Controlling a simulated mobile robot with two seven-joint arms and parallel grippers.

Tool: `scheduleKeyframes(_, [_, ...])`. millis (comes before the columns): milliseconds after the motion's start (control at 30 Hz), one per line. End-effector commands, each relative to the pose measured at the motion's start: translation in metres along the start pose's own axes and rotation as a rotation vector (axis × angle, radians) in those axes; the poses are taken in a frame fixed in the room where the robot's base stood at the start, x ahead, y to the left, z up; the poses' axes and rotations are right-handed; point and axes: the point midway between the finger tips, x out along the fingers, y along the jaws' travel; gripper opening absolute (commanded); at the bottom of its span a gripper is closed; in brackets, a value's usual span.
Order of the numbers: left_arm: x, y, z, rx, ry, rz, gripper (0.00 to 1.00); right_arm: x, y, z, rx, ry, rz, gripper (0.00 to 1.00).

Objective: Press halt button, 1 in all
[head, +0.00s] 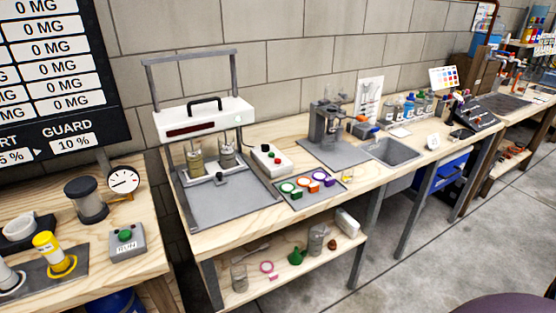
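A small pale control box (281,169) stands on the middle bench beside the white-topped press. It carries a dark knob, a small green spot and a small red button (277,160); any label on it is too small to read. A grey box with a green button (125,235) stands on the left bench, and its plate reads RUN. No button in view is legibly marked halt. Neither of my grippers is in view.
The white-topped press (204,118) stands on a grey mat left of the control box. A tray of coloured rings (306,187) lies in front of the box. A grey sink (391,151) is further right. A gap separates the left and middle benches; open floor lies in front.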

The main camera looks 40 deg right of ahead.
Motion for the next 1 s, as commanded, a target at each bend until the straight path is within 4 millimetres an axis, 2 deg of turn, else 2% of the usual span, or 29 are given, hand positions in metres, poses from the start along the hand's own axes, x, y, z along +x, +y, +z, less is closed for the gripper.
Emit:
scheduleKeyframes(33, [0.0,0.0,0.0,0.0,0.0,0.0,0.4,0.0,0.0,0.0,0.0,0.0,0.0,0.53])
scheduleKeyframes(300, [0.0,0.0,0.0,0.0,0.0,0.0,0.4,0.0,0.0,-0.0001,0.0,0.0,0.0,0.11])
scheduleKeyframes(400, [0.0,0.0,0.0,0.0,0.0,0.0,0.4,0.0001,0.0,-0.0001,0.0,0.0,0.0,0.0])
scheduleKeyframes(1000, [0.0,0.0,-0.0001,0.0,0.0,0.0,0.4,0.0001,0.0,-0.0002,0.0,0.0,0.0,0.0])
